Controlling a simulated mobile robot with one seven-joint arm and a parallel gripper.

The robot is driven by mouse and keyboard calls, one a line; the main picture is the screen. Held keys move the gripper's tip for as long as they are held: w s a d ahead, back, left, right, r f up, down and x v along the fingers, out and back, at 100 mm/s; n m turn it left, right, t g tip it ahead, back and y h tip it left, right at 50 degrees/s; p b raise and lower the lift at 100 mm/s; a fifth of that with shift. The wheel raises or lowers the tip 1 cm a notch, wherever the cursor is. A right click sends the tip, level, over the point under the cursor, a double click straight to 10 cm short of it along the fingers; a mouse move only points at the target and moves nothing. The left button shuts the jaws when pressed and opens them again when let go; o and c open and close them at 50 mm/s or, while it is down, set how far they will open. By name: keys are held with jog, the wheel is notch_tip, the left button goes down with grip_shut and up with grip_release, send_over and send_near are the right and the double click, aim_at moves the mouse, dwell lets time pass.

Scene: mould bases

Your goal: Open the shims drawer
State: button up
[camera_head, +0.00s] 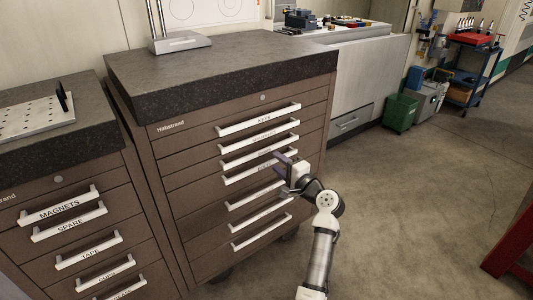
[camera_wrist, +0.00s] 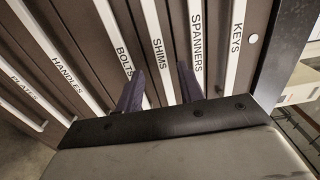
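The shims drawer's white bar handle (camera_wrist: 160,50), labelled SHIMS, shows between my two fingers in the wrist view. In the head view it is the third handle (camera_head: 255,153) from the top of the brown cabinet. The drawer looks shut, its front flush with its neighbours. My gripper (camera_head: 278,161) is at the cabinet front, near the right part of the upper handles. In the wrist view my gripper (camera_wrist: 160,88) is open, one dark finger on the bolts side and one on the spanners side of the handle. I cannot tell whether the fingers touch it.
The spanners handle (camera_wrist: 197,50) and bolts handle (camera_wrist: 122,50) lie close on either side. A second drawer cabinet (camera_head: 75,170) stands at the left. A green bin (camera_head: 400,113) is farther back. Open floor (camera_head: 430,200) lies to the right.

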aim_at(264, 152)
jog(key=x, duration=0.7)
grip_shut()
